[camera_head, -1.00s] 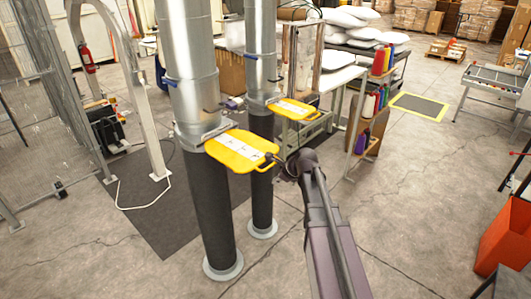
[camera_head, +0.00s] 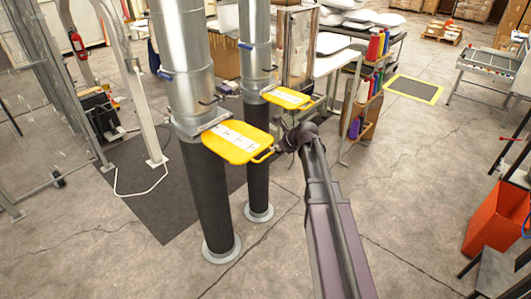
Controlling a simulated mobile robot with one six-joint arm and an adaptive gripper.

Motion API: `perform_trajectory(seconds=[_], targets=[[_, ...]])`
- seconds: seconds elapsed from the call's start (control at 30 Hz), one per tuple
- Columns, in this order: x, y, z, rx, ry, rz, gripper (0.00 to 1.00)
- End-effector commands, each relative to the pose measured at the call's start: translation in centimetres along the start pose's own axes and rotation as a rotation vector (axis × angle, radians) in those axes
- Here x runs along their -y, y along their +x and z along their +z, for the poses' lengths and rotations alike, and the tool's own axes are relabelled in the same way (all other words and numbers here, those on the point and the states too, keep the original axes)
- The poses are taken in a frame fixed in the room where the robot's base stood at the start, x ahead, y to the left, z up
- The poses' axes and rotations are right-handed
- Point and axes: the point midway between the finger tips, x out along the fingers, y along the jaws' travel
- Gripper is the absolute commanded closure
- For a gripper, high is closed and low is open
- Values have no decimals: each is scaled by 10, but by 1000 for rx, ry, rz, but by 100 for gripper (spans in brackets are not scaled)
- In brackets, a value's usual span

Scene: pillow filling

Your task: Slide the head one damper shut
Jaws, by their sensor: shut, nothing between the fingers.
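Two yellow slide dampers stick out of two vertical pipes. The nearer damper plate (camera_head: 237,143), with a white label and a looped handle, projects well out of the nearer pipe (camera_head: 182,60). The farther damper plate (camera_head: 287,98) projects from the pipe behind. The labels are too small to read, so I cannot tell from them which is head one. My gripper (camera_head: 279,148) is shut and empty, just right of the nearer plate's handle. It is small and dark here, and I cannot tell whether it touches the handle.
Dark hoses (camera_head: 211,200) run down from both pipes to floor flanges. A rack with coloured spools (camera_head: 374,60) and a table with white pillows stand behind. An orange bin (camera_head: 498,222) is at the right. The floor between is clear.

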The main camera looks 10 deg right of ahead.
Motion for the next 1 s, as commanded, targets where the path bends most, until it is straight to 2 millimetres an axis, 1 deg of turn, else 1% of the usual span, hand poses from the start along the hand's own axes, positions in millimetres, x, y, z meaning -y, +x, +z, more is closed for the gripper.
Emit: perform_trajectory(seconds=[0.27, 0.8, 1.0], targets=[[1, 15, -2, -1, -1, 0, 100], [1, 70, -2, 0, -1, 0, 100], [1, 88, -2, 0, -1, 0, 100]])
